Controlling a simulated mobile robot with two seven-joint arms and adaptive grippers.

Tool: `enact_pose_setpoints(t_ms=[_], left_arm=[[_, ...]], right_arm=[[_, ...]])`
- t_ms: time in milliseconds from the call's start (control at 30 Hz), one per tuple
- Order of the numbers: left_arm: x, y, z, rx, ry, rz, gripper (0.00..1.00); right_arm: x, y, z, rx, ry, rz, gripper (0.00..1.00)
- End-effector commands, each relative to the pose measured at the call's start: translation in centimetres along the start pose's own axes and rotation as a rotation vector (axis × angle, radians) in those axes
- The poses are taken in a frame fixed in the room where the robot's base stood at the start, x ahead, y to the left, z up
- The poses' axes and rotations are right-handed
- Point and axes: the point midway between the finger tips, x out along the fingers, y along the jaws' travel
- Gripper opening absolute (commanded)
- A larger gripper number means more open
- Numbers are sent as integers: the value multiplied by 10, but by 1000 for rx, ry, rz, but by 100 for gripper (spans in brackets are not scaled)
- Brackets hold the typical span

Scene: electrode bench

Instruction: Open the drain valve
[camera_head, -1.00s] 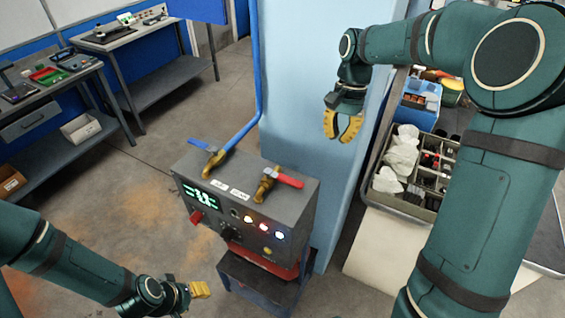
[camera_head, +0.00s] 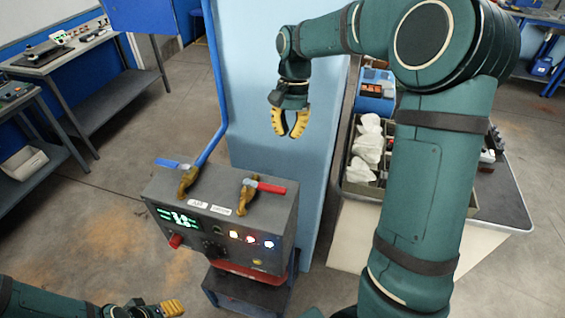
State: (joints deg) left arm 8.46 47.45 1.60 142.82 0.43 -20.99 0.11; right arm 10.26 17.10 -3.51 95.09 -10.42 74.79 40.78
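A grey control box (camera_head: 160,188) stands on a small stand in the middle of the view. On its top are two brass valves: one with a blue handle (camera_head: 172,164) at the left, joined to a blue pipe, and one with a red handle (camera_head: 271,188) at the right. Small white labels lie by them, too small to read. My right gripper (camera_head: 290,136) hangs above and behind the red-handled valve, open and empty, its yellow fingers pointing down. My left gripper (camera_head: 172,308) is low at the bottom left, apart from the box; its finger gap is not clear.
A blue pillar (camera_head: 250,75) rises right behind the box. A cart with a tray of white bags (camera_head: 367,150) and small parts stands at the right, partly behind my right arm. Workbenches (camera_head: 90,50) line the left. Open floor lies left of the box.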

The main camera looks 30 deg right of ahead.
Motion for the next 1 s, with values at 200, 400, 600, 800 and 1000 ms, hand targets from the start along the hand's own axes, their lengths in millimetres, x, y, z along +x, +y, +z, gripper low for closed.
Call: enact_pose_setpoints(t_ms=[200, 400, 600, 800, 1000], left_arm=[[4, -1, 0, 0, 0, -1, 47], [7, -2, 1, 0, 0, -1, 47], [9, -3, 1, -1, 1, -2, 47], [7, -2, 1, 0, 1, -2, 47], [7, -2, 1, 0, 0, -2, 47]], right_arm=[[30, 1, 0, 1, -4, 3, 0], [69, 0, 0, 1, -5, 3, 0], [100, 0, 6, -3, -2, 1, 0], [105, 0, 31, -1, -1, 1, 0], [107, 0, 39, -1, 0, 0, 0]])
